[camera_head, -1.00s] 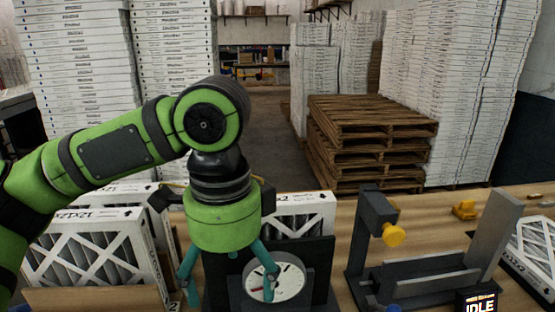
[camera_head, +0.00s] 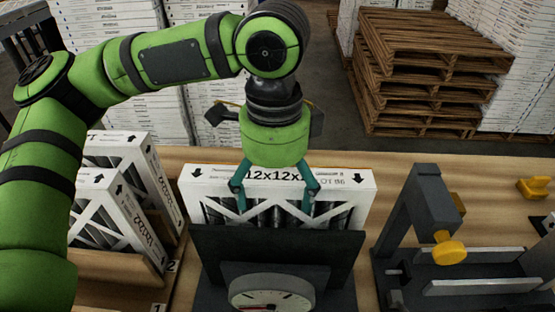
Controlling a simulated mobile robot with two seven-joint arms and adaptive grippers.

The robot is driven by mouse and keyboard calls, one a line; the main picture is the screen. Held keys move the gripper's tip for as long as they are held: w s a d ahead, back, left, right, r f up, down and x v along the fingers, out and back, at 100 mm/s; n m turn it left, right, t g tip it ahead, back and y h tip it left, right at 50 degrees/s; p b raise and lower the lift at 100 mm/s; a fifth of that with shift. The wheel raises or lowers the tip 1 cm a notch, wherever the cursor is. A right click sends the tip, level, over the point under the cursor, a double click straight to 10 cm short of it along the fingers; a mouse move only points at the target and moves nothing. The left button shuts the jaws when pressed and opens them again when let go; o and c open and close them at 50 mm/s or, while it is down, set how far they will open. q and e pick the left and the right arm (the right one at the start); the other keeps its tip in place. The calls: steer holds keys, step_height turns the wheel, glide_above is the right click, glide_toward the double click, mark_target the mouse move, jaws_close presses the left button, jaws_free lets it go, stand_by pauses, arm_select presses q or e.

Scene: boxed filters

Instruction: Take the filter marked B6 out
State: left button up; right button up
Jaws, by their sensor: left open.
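A white-framed filter (camera_head: 345,186) stands upright in a dark fixture (camera_head: 215,245) with a round dial gauge on its front. Its top edge reads 12x12 and, at the right, what looks like LOT B6. Its lower part is hidden behind the fixture's dark plate. My left gripper (camera_head: 275,192) hangs over the filter's top edge from above, open. Its two teal fingers point down in front of the label and cover part of it. I cannot tell whether they touch the filter. My right gripper is not in view.
Other filters (camera_head: 112,190) stand in a wooden rack at the left, with slots numbered 1 and 2. At the right is a dark clamp stand with a yellow knob (camera_head: 449,249) and metal rails. Pallets (camera_head: 430,60) and stacked boxes stand behind the table.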

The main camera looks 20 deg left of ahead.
arm_select(q)
steer(key=shift+w+f, duration=0.2)
steer(key=shift+f, duration=1.2)
steer(key=c, duration=1.3)
steer(key=shift+c, duration=0.2)
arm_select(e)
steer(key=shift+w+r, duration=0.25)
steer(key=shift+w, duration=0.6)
arm_select(q)
steer(key=shift+s+p, duration=0.1)
steer(key=shift+p, duration=0.2)
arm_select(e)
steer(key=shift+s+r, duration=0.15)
arm_select(q)
steer(key=shift+s+d+p, duration=0.1)
steer(key=shift+s+p, duration=0.15)
steer(key=shift+p, duration=0.2)
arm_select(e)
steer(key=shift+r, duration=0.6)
